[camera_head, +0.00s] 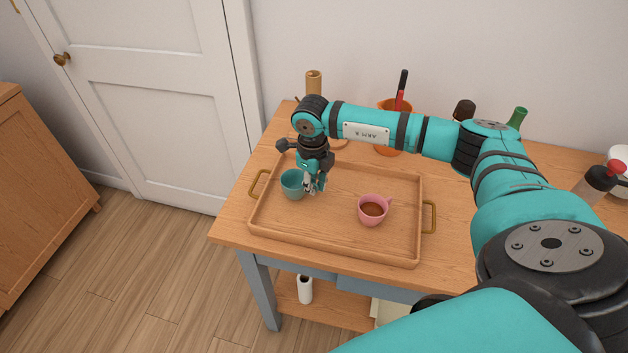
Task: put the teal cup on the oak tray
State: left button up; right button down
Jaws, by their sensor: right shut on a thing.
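The teal cup (292,186) is upright at the left part of the oak tray (335,247), within its rim. I cannot tell whether its base touches the tray floor. My right gripper (312,188) points down at the cup's right side and is shut on it; the fingers partly hide that side. The oak tray lies on the wooden table and has a brass handle at each end. My left gripper is not in view.
A pink cup with brown liquid (373,210) stands on the tray's right half. Behind are an orange pot (388,150) with a red-handled tool, a wooden mill (314,82) and bottles. A white roll (305,290) is on the lower shelf. The tray's front middle is clear.

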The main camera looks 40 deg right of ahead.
jog(key=shift+f, duration=0.25)
jog(key=shift+f, duration=0.1)
jog(key=shift+f+b, duration=0.15)
jog(key=shift+b, duration=0.15)
jog(key=c, duration=1.4)
grip_release()
